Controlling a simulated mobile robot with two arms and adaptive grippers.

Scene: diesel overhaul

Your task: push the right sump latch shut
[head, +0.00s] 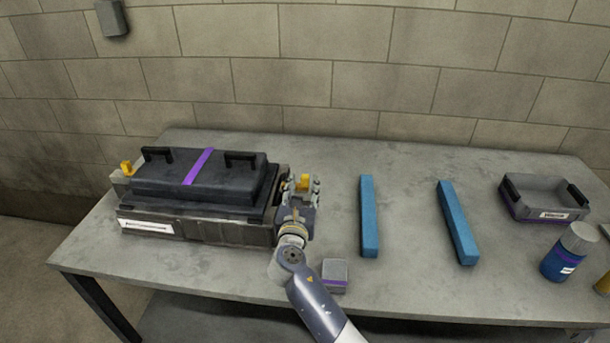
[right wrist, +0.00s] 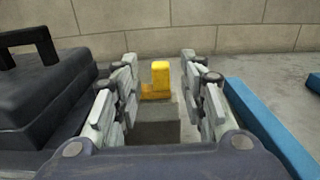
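The dark sump (head: 195,222) with its black lid (head: 225,185) stands on the left of the table. The yellow right latch (head: 304,180) is at the sump's right side; in the right wrist view the latch (right wrist: 160,78) stands upright above a yellow foot. My right gripper (head: 302,183) is beside the sump's right side. Its fingers (right wrist: 159,85) are apart with nothing between the pads, and the latch shows in the gap, seemingly just beyond the tips. Contact cannot be told. A second yellow latch (head: 126,168) is at the sump's left end. My left gripper is out of view.
Two blue bars (head: 369,215) (head: 458,222) lie right of my arm. A small grey box (head: 335,275) sits close to my right forearm. A grey bin (head: 545,198) and a blue bottle (head: 570,252) stand at the far right. The block wall is behind the table.

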